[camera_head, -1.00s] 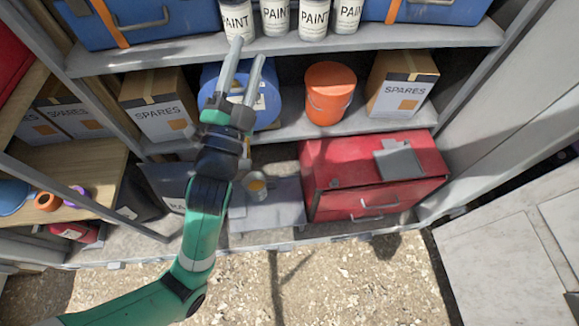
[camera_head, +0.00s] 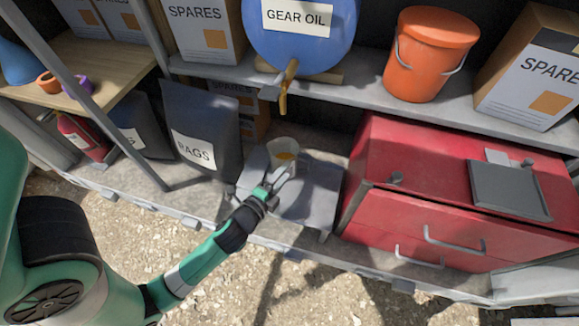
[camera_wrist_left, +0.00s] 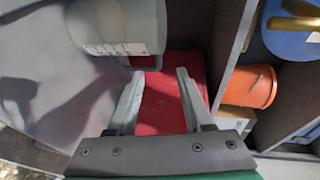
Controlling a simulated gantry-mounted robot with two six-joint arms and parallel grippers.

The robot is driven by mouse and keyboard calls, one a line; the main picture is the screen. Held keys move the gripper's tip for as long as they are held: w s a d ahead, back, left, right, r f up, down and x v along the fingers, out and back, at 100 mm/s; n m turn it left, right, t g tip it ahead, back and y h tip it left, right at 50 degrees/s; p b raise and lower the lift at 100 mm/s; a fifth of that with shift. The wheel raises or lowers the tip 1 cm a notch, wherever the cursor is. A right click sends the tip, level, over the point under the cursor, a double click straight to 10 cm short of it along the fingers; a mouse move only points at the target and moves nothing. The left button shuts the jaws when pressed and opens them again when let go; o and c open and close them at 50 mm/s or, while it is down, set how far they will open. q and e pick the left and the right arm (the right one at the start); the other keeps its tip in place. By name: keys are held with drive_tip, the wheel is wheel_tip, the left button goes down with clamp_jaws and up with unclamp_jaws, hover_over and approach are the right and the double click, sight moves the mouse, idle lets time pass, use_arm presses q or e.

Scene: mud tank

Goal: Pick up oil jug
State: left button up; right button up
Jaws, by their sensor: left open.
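The oil jug (camera_head: 284,152) is a small grey measuring jug with amber oil inside. It stands upright on a grey platform (camera_head: 310,200) below the blue drum's tap. My left gripper (camera_head: 276,180) is just in front of the jug, low down, with its two fingers pointing at it. In the left wrist view the jug (camera_wrist_left: 118,25), with white scale marks, lies just beyond the fingertips, off to the upper left. The left gripper (camera_wrist_left: 160,74) is open, with nothing between its fingers. My right gripper does not show.
The blue gear oil drum (camera_head: 300,30) with its tap (camera_head: 286,82) is above the jug. A red toolbox (camera_head: 400,200) stands close on the right, a dark rags bag (camera_head: 200,135) on the left. An orange bucket (camera_head: 432,55) sits on the shelf above.

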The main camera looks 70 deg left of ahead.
sight(301, 155)
use_arm(q)
drive_tip(key=b+x, duration=0.1)
drive_tip(key=x, duration=0.4)
drive_tip(key=shift+w+a, duration=0.2)
drive_tip(key=shift+w, duration=0.15)
drive_tip(key=b+x, duration=0.2)
drive_tip(key=x, duration=0.1)
drive_tip(key=b+x, duration=0.1)
drive_tip(key=x, duration=0.1)
drive_tip(key=shift+w+d+f, duration=0.1)
drive_tip(key=shift+f, duration=0.2)
drive_tip(key=shift+c, duration=0.5)
clamp_jaws()
drive_tip(key=shift+r, duration=0.15)
